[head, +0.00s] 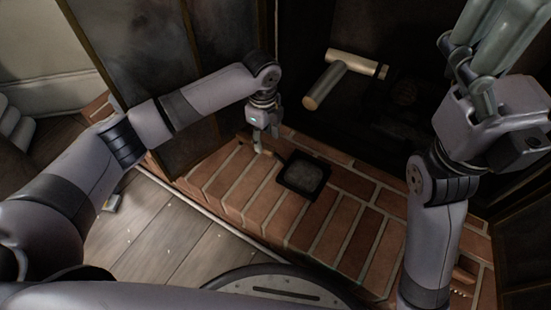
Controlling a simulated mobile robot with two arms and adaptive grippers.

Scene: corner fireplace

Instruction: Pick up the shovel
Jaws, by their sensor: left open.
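The shovel (303,177) lies on the brick hearth in the middle of the head view. It has a dark, square pan with a grey inside, and a short handle part shows toward the upper left. My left gripper (266,141) is open and points down just above and left of the pan, at the handle end. Whether its fingers touch the handle cannot be told. My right gripper (482,62) is raised at the upper right, away from the shovel; its finger opening is not clear.
The brick hearth (349,215) is raised above the wooden floor (150,240). Two pale logs (340,80) lie in the dark fireplace behind. A framed glass door panel (140,45) stands open at left, close to my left arm. Another panel (520,240) is at right.

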